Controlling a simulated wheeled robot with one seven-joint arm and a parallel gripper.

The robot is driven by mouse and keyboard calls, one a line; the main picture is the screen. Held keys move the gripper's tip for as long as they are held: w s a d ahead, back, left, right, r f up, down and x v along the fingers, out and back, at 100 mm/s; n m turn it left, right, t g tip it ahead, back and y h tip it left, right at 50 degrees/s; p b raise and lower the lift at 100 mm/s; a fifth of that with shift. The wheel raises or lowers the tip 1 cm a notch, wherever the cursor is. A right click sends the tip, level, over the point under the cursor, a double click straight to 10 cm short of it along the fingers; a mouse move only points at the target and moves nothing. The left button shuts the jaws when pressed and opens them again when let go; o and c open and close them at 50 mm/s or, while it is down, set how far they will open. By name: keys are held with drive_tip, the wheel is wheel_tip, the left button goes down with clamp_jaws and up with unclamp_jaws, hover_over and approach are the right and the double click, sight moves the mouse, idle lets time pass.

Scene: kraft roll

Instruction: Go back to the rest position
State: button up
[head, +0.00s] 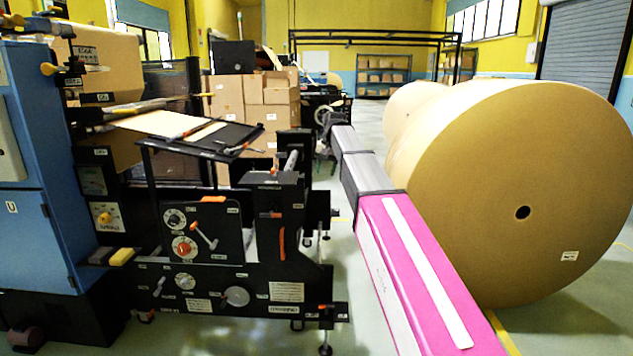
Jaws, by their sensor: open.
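My arm stretches from the bottom right toward the middle of the head view. Its near part is magenta with a white strip, and its far part is grey. It passes between the black machine (235,245) on the left and the large kraft paper roll (510,150) on the right. I cannot make out my gripper or its fingers at the far end of the arm. No held object shows.
A blue cabinet (35,240) stands at the far left. Stacked cardboard boxes (265,100) are behind the machine. A second roll (408,105) stands behind the large one. Shelving (383,75) lines the back wall. Open floor (368,120) shows between machine and rolls.

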drive_tip(key=s+d+f, duration=0.3)
drive_tip(key=s+f, duration=0.1)
drive_tip(key=f, duration=0.4)
drive_tip(key=s+d+f+h, duration=0.1)
drive_tip(key=s+d+f, duration=0.25)
drive_tip(key=f, duration=0.45)
drive_tip(key=s+d+f, duration=0.2)
drive_tip(key=s+f, duration=0.3)
drive_tip(key=f, duration=0.3)
drive_tip(key=s+d+f, duration=0.3)
drive_tip(key=s+f, duration=0.4)
drive_tip(key=s, duration=0.1)
drive_tip(key=s+d+f+h, duration=0.1)
drive_tip(key=s+d+f, duration=0.3)
drive_tip(key=s+f, duration=0.3)
drive_tip(key=shift+s+f, duration=0.4)
drive_tip(key=shift+s, duration=0.7)
